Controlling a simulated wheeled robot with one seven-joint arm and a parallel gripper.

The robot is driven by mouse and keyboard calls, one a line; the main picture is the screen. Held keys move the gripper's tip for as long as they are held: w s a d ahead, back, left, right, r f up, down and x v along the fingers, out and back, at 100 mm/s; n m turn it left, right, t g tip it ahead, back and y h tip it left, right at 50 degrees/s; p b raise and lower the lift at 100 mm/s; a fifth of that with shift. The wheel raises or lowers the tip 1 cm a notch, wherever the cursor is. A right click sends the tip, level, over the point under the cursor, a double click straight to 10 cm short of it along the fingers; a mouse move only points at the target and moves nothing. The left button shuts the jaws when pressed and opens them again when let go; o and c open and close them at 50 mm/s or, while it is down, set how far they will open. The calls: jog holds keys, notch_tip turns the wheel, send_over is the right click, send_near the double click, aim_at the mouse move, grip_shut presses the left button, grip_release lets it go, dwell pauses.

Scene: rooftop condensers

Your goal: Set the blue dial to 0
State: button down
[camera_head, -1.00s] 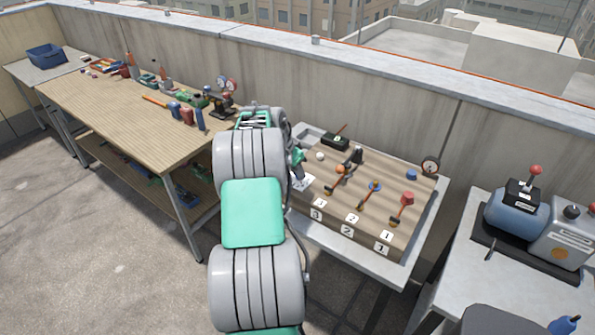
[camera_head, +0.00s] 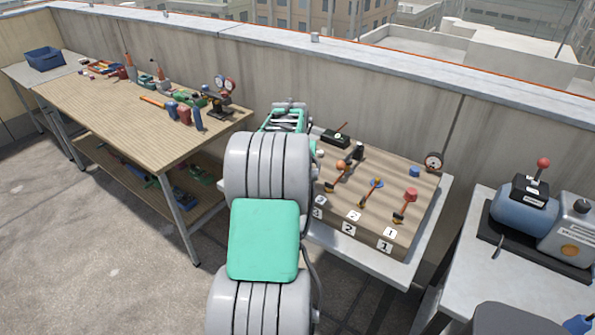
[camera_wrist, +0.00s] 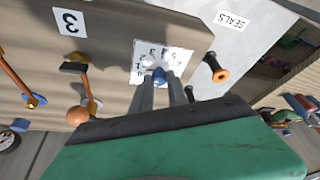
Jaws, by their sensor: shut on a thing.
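The blue dial (camera_wrist: 158,75) shows in the wrist view on a white scale plate (camera_wrist: 176,58) with numbers around it. My gripper (camera_wrist: 160,84) has one grey finger on each side of the dial and is shut on it. The fingers cover part of the dial and plate, and I cannot read which number it points to. In the head view my arm hides the gripper, dial and plate.
The wooden panel (camera_head: 385,225) carries several levers with orange, blue and red knobs, numbered labels and a blue cap (camera_head: 414,171). A black handle with an orange end (camera_wrist: 217,70) stands close beside the plate. A workbench (camera_head: 130,115) with tools stands left.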

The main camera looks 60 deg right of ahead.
jog(key=shift+s+n+t+y, duration=0.1)
jog(key=shift+n+t+y, duration=0.4)
jog(key=shift+n, duration=1.3)
jog(key=c, duration=1.3)
grip_release()
jog(key=b+v, duration=0.1)
jog(key=v, duration=0.6)
jog(key=shift+s+r, duration=0.2)
jog(key=shift+r, duration=0.15)
jog(key=shift+a, duration=0.15)
